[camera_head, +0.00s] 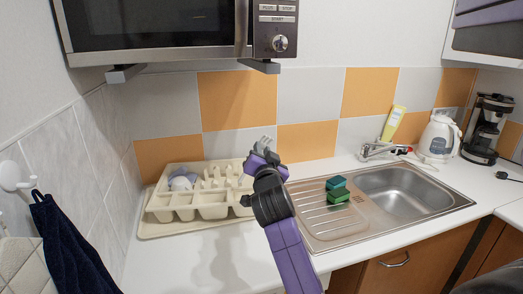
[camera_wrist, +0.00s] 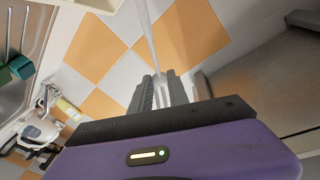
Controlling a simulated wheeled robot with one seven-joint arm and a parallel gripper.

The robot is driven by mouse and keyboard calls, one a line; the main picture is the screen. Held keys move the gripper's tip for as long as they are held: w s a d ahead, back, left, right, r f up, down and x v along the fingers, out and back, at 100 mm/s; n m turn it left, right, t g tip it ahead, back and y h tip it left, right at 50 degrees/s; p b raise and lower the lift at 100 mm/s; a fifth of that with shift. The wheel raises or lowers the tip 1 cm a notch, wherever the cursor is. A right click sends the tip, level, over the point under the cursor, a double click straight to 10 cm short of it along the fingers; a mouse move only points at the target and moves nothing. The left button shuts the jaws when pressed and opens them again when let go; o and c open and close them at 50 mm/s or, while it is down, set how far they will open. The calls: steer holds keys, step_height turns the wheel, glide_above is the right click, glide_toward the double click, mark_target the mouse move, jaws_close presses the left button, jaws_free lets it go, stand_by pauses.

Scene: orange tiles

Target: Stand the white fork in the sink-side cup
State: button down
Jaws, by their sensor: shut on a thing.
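My gripper (camera_head: 264,152) is raised over the right end of the dish rack, in front of the tiled wall. In the wrist view its fingers (camera_wrist: 161,92) are shut on the white fork (camera_wrist: 148,38), whose pale, thin shaft runs up the picture away from them. In the head view only a small pale end (camera_head: 264,141) of the fork shows above the gripper. A pale, bluish cup-like thing (camera_head: 182,183) sits in the left part of the rack. I cannot tell whether it is the sink-side cup, and no other cup is clear.
The cream dish rack (camera_head: 160,216) stands on the white counter left of the steel sink (camera_head: 398,192). Green sponges (camera_head: 338,190) lie on the drainboard. A tap (camera_head: 378,150), yellow bottle (camera_head: 393,123) and kettle (camera_head: 437,138) stand behind. A microwave (camera_head: 160,30) hangs above.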

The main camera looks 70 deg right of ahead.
steer(key=shift+s+d+f+b, duration=0.1)
steer(key=shift+d+f+b, duration=0.05)
steer(key=shift+f+b, duration=2.35)
steer(key=shift+d+f+b, duration=0.15)
steer(key=shift+f+b, duration=1.75)
steer(key=shift+f, duration=1.15)
steer(key=c, duration=1.2)
jaws_free()
steer(key=b+v, duration=0.1)
steer(key=v, duration=0.7)
